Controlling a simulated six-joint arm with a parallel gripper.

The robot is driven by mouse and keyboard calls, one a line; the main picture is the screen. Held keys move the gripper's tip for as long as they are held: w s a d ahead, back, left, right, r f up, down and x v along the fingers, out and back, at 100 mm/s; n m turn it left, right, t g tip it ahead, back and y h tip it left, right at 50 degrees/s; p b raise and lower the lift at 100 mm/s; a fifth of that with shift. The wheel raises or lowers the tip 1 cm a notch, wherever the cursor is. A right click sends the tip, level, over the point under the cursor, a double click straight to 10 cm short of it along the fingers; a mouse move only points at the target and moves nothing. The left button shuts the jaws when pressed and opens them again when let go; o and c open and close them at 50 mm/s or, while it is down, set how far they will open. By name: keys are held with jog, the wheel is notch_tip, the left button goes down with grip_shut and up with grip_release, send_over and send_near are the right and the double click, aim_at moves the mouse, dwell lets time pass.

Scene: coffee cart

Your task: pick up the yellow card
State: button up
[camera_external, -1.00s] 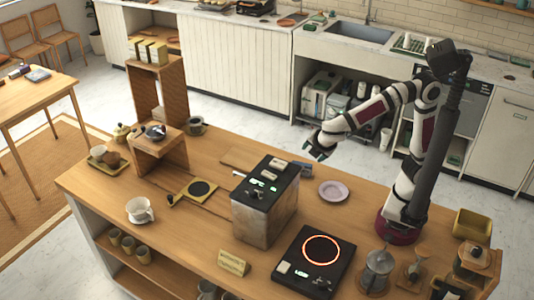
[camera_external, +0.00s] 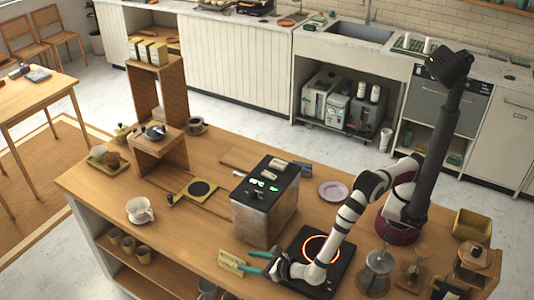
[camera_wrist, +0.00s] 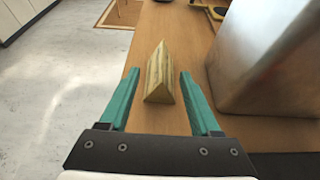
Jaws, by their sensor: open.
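The yellow card (camera_external: 229,261) is a small folded tent card standing at the front edge of the wooden cart, left of the hot plate. In the wrist view the yellow card (camera_wrist: 158,78) lies between the two teal fingers, with a gap on each side. My gripper (camera_external: 246,262) is open at the card's right end, one finger toward the back and one toward the front edge. The wrist view also shows my gripper (camera_wrist: 160,76) holding nothing. Whether the fingertips are at the card's height is hard to tell.
A metal box machine (camera_external: 262,210) stands close behind the card and on the right in the wrist view (camera_wrist: 265,60). A black hot plate (camera_external: 335,252) with a glowing ring lies under my forearm. A white cup (camera_external: 140,210) stands to the left. The cart top between cup and card is clear.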

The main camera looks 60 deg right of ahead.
aim_at(233, 260)
jog(key=x, duration=0.7)
jog(key=shift+w+d, duration=0.2)
jog(key=shift+w, duration=0.1)
grip_shut()
